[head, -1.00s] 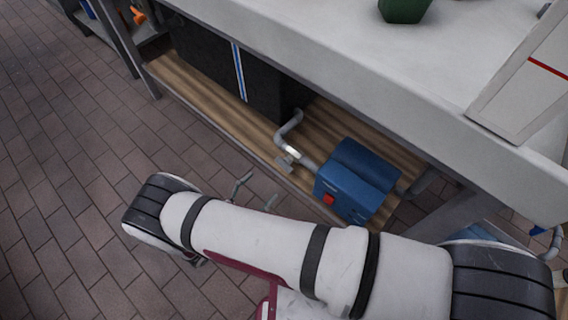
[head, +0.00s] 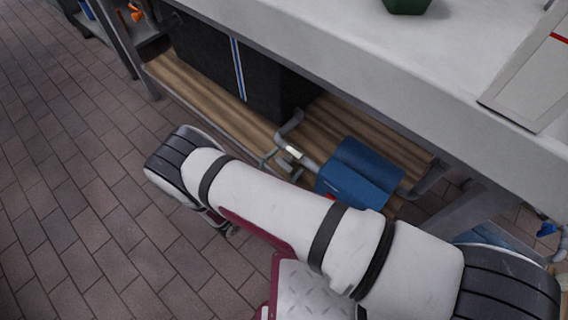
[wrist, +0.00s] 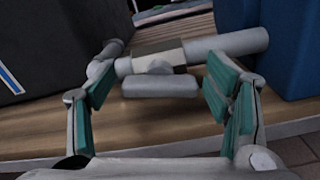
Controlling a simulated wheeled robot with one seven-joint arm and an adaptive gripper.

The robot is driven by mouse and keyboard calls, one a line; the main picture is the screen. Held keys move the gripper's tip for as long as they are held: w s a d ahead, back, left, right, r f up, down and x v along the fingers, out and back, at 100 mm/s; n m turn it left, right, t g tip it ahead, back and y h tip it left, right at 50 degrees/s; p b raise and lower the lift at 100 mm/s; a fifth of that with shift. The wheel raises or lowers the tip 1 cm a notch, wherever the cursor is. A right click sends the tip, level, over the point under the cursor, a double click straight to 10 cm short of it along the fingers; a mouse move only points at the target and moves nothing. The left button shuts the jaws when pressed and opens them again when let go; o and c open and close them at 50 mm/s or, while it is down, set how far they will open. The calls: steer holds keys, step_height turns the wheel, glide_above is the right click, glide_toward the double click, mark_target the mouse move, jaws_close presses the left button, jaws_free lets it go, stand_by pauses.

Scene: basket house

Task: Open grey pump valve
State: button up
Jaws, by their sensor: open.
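The grey pump valve sits on a grey pipe between a black tank and a blue pump (head: 360,175) on the wooden lower shelf. My gripper (wrist: 155,92) is open, with one teal-padded finger on each side of the handle. In the head view my gripper (head: 280,163) is at the valve (head: 293,152), partly hidden by my arm. I cannot tell whether a finger touches the handle.
The black tank (head: 230,75) stands left of the valve. The white tabletop (head: 440,60) overhangs the shelf, and the wooden shelf edge (wrist: 120,150) runs below the valve. A table leg (head: 122,45) stands at the left. The tiled floor in front is clear.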

steer(key=c, duration=1.2)
steer(key=shift+o, duration=0.2)
steer(key=shift+n, duration=1.5)
steer(key=o, duration=1.2)
steer(key=shift+c, duration=0.2)
steer(key=shift+a, duration=0.1)
steer(key=v, duration=1.2)
